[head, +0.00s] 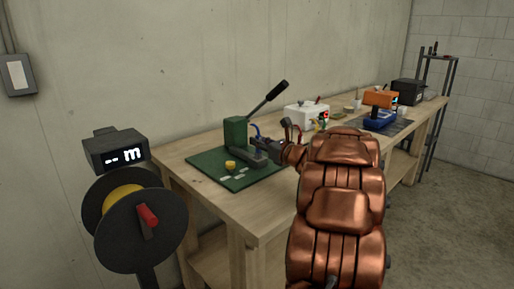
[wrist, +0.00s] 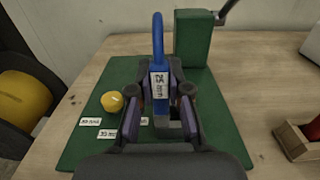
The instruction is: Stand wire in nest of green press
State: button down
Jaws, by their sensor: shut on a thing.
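The green press (head: 236,133) stands on a green mat on the workbench, its black lever raised to the upper right. It also shows at the top of the wrist view (wrist: 192,40). My gripper (head: 281,143) is at the press's right side in the head view. In the wrist view my gripper (wrist: 160,95) is shut on a blue wire (wrist: 157,40). The wire rises upright from the fingers, bends over at its top and bears a white label.
A yellow round piece (wrist: 112,102) and several white labels (wrist: 90,122) lie on the green mat (wrist: 75,150). A spool stand (head: 140,220) is left of the workbench. A white box (head: 306,115) and an orange device (head: 380,98) stand farther along the bench.

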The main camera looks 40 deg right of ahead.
aim_at(258, 149)
jog(key=f, duration=0.1)
jog(key=w+d+f, duration=0.1)
jog(key=w+f+p, duration=0.1)
jog(key=shift+w+d+f, duration=0.1)
jog(key=shift+d+f, duration=0.2)
jog(key=shift+f, duration=0.05)
jog(key=shift+f+b, duration=0.2)
jog(key=shift+b, duration=0.25)
jog(key=c, duration=1.1)
grip_release()
jog(key=shift+r, duration=0.2)
jog(key=shift+r+p, duration=0.15)
jog(key=shift+p, duration=0.4)
jog(key=s+b, duration=0.2)
jog(key=s, duration=1)
jog(key=shift+a, duration=0.1)
